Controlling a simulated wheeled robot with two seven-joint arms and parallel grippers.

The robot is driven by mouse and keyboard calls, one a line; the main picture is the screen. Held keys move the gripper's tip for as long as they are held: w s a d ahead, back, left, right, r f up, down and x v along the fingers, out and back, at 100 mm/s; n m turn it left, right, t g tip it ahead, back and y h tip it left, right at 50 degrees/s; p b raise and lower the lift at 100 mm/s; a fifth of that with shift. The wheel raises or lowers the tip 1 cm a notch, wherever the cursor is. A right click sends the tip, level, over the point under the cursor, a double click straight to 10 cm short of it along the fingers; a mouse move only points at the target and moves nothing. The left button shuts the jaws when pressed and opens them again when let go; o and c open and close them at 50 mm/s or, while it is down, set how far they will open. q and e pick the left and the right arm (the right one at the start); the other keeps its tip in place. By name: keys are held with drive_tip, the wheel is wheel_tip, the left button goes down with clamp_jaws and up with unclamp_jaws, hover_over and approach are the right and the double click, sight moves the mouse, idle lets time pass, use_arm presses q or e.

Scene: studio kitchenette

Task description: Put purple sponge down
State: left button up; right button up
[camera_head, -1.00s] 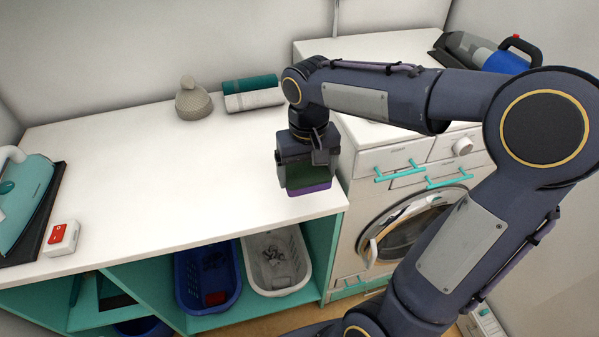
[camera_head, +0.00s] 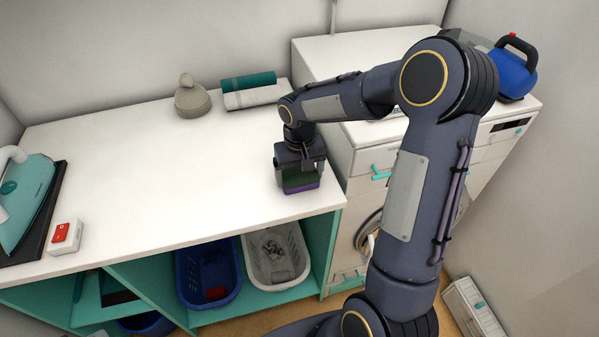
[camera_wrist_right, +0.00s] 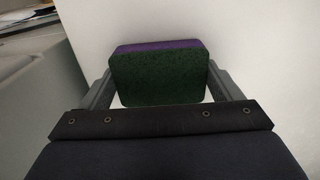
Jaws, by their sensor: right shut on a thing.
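The purple sponge (camera_head: 301,187) has a purple layer and a dark green scouring side. My right gripper (camera_head: 299,178) is shut on it at the right end of the white counter (camera_head: 150,150), near the front edge. In the right wrist view the sponge (camera_wrist_right: 160,78) sits between the two fingers (camera_wrist_right: 160,92), green face toward the camera. Its lower edge is at or just above the counter; I cannot tell whether it touches. My left gripper is not in view.
A teal iron (camera_head: 28,195) and a red-and-white box (camera_head: 64,237) are at left. A grey knitted item (camera_head: 192,98) and rolled towels (camera_head: 250,90) are at the back. Baskets (camera_head: 276,256) stand on the shelf below. A washing machine (camera_head: 350,165) is at right. The counter's middle is clear.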

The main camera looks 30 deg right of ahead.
sight(300, 175)
drive_tip(key=shift+f, duration=0.15)
drive_tip(key=o, duration=0.7)
wheel_tip(300, 175, up, 12)
drive_tip(key=s+a+t+y, duration=0.1)
drive_tip(key=s+a+t, duration=0.1)
drive_tip(key=s, duration=0.5)
drive_tip(key=s+a+t+y, duration=0.1)
drive_tip(key=s+a, duration=0.2)
drive_tip(key=s, duration=0.4)
drive_tip(key=s+a+n+t+y, duration=0.1)
drive_tip(key=s+a+t, duration=0.1)
drive_tip(key=s, duration=0.6)
drive_tip(key=shift+a+f+t+y, duration=0.15)
drive_tip(key=shift+f+t+y, duration=0.15)
drive_tip(key=shift+y, duration=0.1)
drive_tip(key=shift+r, duration=0.1)
